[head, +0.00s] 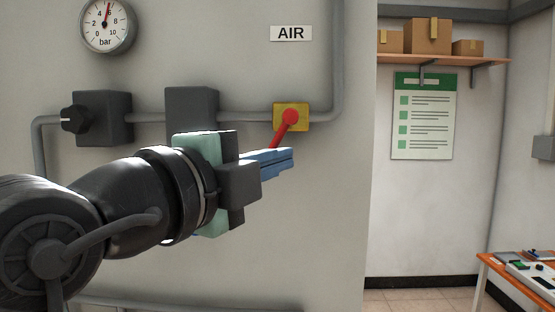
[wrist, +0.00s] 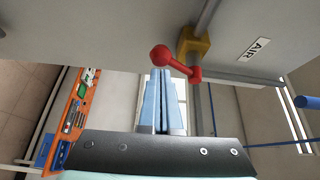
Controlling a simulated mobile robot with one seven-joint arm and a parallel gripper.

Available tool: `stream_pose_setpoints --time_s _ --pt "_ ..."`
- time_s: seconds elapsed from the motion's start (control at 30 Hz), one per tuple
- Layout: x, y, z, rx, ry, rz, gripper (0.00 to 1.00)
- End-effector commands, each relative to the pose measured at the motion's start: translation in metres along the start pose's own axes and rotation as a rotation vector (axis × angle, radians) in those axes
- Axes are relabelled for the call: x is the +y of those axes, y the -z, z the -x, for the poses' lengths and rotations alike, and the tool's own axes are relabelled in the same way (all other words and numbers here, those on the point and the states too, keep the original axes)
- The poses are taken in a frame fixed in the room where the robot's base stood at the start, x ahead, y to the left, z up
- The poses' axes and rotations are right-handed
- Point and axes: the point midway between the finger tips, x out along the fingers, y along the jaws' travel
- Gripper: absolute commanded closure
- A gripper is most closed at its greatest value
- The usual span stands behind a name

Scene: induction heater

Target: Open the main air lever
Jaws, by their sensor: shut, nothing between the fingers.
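The main air lever (head: 281,131) is red and hangs down and to the left from its pivot on a yellow valve block (head: 302,109) in the wall pipe. In the wrist view the lever's red ball end (wrist: 161,54) lies just beyond the fingertips, and the yellow block (wrist: 190,47) is behind it. My gripper (head: 290,157) has blue fingers, shut and empty, just below the lever; it also shows in the wrist view (wrist: 160,75). The lever's lower end is hidden behind the fingers in the head view. I cannot tell whether the fingers touch the lever.
An AIR sign (head: 291,33) is above the valve, and a pressure gauge (head: 107,25) is at upper left. A dark box with a knob (head: 103,118) and a grey box (head: 191,108) sit on the pipe. An orange table (head: 486,260) stands at right.

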Motion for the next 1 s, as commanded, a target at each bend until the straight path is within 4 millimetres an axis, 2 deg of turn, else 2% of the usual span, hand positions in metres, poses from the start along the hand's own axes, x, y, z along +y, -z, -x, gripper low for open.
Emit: stream_pose_setpoints --time_s 1.0 --pt "-0.0049 -0.0082 0.0048 -0.002 -0.097 -0.166 1.0"
